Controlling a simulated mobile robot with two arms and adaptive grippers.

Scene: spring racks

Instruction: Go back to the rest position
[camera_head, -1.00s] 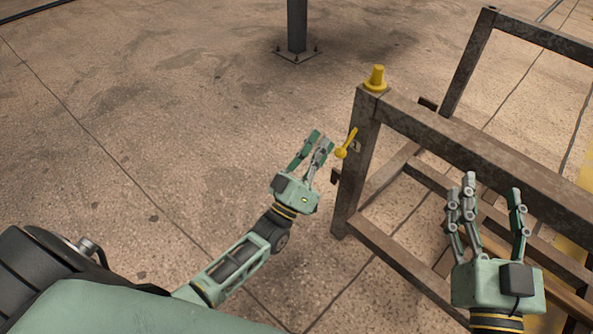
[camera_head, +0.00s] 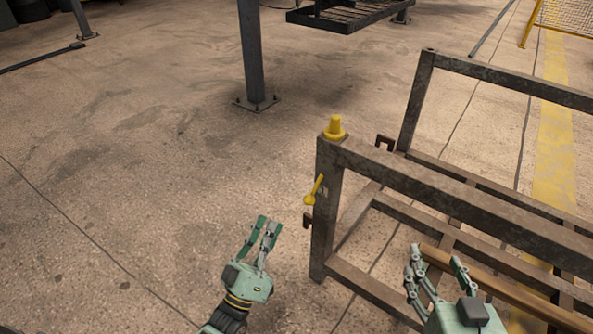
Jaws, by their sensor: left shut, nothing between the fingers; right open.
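My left gripper (camera_head: 265,232) is shut and empty, above the floor to the left of the rack's near corner post. It is apart from the rack. My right gripper (camera_head: 437,268) is open and empty at the bottom right, in front of the rack's lower beams in the picture. The brown metal rack (camera_head: 450,192) fills the right side.
A grey column (camera_head: 251,55) is bolted to the floor behind the rack. A dark raised platform (camera_head: 345,18) is at the top. A yellow floor stripe (camera_head: 555,120) and yellow mesh barrier (camera_head: 565,18) are at the right.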

